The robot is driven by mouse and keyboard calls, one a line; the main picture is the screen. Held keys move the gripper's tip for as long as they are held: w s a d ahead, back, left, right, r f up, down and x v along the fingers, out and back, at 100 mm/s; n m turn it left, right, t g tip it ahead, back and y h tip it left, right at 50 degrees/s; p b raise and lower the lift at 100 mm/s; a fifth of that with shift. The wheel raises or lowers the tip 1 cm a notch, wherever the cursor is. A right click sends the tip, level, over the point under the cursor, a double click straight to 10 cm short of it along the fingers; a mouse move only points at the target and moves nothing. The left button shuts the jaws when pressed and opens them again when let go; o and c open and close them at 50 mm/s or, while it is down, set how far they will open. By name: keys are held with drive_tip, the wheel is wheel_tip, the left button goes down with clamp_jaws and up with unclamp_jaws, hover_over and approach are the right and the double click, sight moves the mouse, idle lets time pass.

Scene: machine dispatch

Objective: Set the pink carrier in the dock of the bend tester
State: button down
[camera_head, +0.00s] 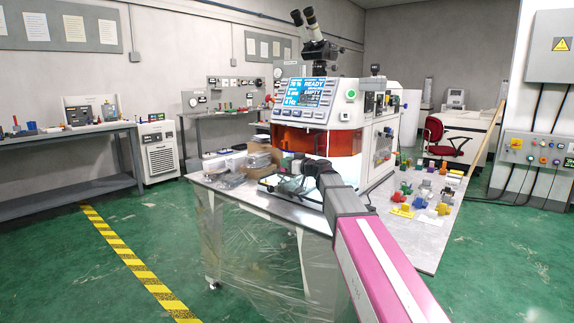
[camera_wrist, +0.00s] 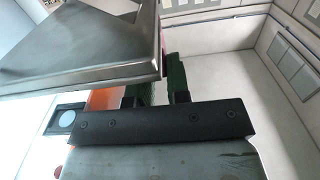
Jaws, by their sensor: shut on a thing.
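My gripper (camera_head: 290,168) reaches over the table at the front of a large white machine (camera_head: 345,115), below its orange window (camera_head: 300,141). I take this machine to be the bend tester; its screen (camera_head: 306,92) reads READY and EMPTY. In the wrist view my gripper (camera_wrist: 158,92) is shut, its dark fingers partly hidden. A grey metal-looking slab (camera_wrist: 80,50) with a thin reddish edge lies at the fingers. It seems to be the held carrier, though little pink shows. The dock cannot be made out in either view.
The table (camera_head: 425,235) holds several small coloured parts at the right. A cardboard box (camera_head: 262,155) and clutter stand left of my gripper. A workbench (camera_head: 60,135) stands at the left wall. The green floor (camera_head: 105,270) at the left is clear, with a yellow-black stripe.

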drive_tip(key=shift+f, duration=0.35)
drive_tip(key=c, duration=1.1)
unclamp_jaws()
